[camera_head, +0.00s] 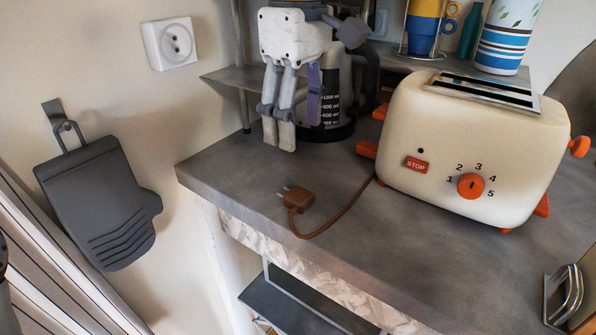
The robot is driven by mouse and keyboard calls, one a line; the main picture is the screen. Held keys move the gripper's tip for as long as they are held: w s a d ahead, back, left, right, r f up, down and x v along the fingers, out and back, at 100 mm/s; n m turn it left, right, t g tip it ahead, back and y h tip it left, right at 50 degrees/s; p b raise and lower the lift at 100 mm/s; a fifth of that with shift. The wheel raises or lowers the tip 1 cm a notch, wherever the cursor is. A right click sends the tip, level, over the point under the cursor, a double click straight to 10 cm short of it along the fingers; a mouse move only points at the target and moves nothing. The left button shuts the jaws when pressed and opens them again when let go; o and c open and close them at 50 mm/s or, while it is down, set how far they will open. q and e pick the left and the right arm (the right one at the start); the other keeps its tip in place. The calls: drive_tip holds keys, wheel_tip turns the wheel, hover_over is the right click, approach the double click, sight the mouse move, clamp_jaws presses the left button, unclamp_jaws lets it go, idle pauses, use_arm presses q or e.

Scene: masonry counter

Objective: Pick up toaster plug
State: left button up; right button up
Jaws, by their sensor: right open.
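The toaster plug (297,199) is brown with two metal pins pointing left. It lies on the grey counter near its front edge, and its brown cord (341,213) curves along the counter to the toaster. The cream toaster (470,150) has orange feet, an orange dial and a red STOP label. My right gripper (278,136) is white and grey and points down in front of the kettle, behind and above the plug. Its fingers are open with nothing between them, apart from the plug. My left gripper is not in view.
A kettle (333,100) with a dark marked scale stands behind my right gripper. A wall socket (170,43) is at upper left, and a dark oven mitt (98,200) hangs on the wall. The counter (400,245) in front of the toaster is clear. Cups (421,35) stand at the back.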

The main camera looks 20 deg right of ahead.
sight(300, 195)
drive_tip(key=f, duration=0.7)
drive_tip(key=s+f, duration=0.1)
drive_tip(key=f, duration=0.3)
drive_tip(key=shift+f, duration=0.35)
drive_tip(key=c, duration=1.2)
